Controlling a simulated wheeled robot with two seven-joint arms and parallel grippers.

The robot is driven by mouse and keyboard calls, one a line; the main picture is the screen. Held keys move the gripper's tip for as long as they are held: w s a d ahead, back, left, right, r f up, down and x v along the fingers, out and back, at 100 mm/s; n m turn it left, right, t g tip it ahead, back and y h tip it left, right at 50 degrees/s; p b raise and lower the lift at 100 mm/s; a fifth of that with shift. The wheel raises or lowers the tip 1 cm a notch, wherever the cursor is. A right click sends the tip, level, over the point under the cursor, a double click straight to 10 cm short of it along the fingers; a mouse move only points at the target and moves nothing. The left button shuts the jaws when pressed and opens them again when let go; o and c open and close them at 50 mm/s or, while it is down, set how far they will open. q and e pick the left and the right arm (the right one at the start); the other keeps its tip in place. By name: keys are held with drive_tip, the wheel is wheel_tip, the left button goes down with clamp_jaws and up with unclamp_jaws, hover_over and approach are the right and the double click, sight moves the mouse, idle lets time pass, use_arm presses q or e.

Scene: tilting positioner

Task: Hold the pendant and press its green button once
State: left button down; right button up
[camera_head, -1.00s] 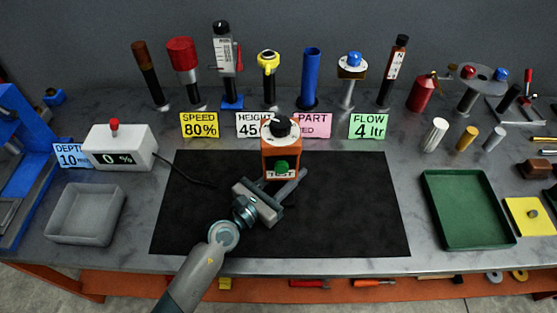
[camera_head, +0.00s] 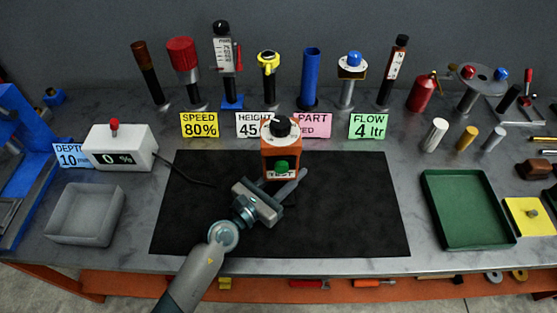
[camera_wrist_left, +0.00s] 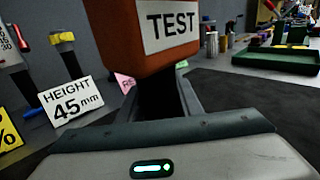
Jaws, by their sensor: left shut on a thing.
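The pendant (camera_head: 268,163) is an orange box with a black knob on top, a green button (camera_head: 281,168) on its near face and a white label. It is upright over the back part of the black mat (camera_head: 350,215). My left gripper (camera_head: 283,186) reaches it from the front left and is shut on its lower part. In the left wrist view the pendant (camera_wrist_left: 120,35) fills the upper middle, with its TEST label facing me and the fingers below. The green button is out of that view. Nothing presses the button in the head view. My right gripper is not in view.
A white box (camera_head: 140,150) with a red-topped lever and a 0 % display stands left, its cable running onto the mat. A grey tray (camera_head: 60,235) is at front left, a green tray (camera_head: 480,243) at right. Several upright tools and sign cards line the back.

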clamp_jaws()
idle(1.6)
